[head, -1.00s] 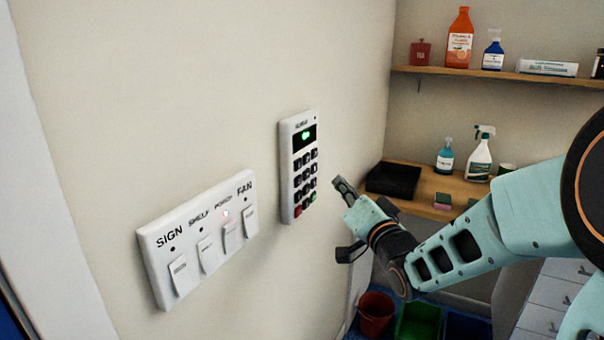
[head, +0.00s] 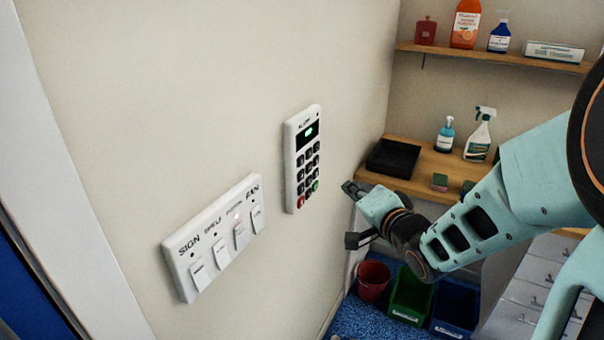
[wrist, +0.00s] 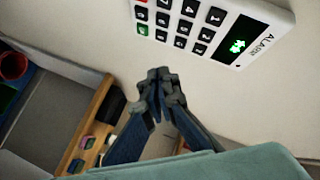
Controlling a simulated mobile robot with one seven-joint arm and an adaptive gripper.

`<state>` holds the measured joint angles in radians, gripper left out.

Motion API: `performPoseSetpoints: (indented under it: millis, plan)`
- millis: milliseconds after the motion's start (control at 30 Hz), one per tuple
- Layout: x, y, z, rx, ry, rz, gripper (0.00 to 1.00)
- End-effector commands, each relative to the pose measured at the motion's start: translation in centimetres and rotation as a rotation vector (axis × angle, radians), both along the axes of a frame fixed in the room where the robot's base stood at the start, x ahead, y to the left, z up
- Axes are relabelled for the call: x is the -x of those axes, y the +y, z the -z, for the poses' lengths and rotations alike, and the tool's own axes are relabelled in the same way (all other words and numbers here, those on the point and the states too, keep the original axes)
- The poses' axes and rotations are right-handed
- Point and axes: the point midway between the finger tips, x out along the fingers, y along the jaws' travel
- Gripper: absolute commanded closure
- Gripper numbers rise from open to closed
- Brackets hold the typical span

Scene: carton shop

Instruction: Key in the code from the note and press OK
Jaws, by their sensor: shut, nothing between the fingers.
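The white alarm keypad (head: 301,160) is mounted on the wall, with dark number keys, a red key (head: 301,202) at lower left and a green key (head: 315,185) at lower right. Its small screen (head: 307,134) shows a green lit mark too small to read. In the wrist view the keypad (wrist: 258,62) shows at the top, rotated. My gripper (head: 350,190) is shut and empty, to the right of the keypad and apart from it. The shut fingertips also show in the wrist view (wrist: 160,76), below the keys. I see no note.
A white switch panel (head: 186,279) labelled SIGN to FAN sits on the wall left of the keypad, with one red light lit. A black tray (head: 392,158) and bottles stand on the shelf behind. A red bucket (head: 373,281) and green bin (head: 411,296) are on the floor.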

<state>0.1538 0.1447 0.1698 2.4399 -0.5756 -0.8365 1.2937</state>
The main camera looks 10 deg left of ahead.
Motion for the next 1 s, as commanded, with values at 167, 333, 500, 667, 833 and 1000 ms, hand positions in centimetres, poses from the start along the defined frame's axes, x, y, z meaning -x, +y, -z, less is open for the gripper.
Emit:
performPoseSetpoints:
  millis: [167, 333, 500, 667, 833, 1000]
  plan:
    - [-0.1, 0.3, 0.0, 0.001, -0.002, -0.001, 1.0]
    - [-0.7, 1.8, 0.1, 0.002, -0.004, -0.004, 1.0]
    - [-1.5, 4.2, 0.2, 0.001, -0.005, -0.004, 1.0]
    - [-2.2, 6.2, 0.2, 0.0, -0.004, -0.004, 1.0]
    - [-2.8, 7.6, 0.1, 0.001, -0.004, -0.001, 1.0]
    - [-3.0, 8.2, 0.0, 0.0, -0.002, 0.0, 1.0]
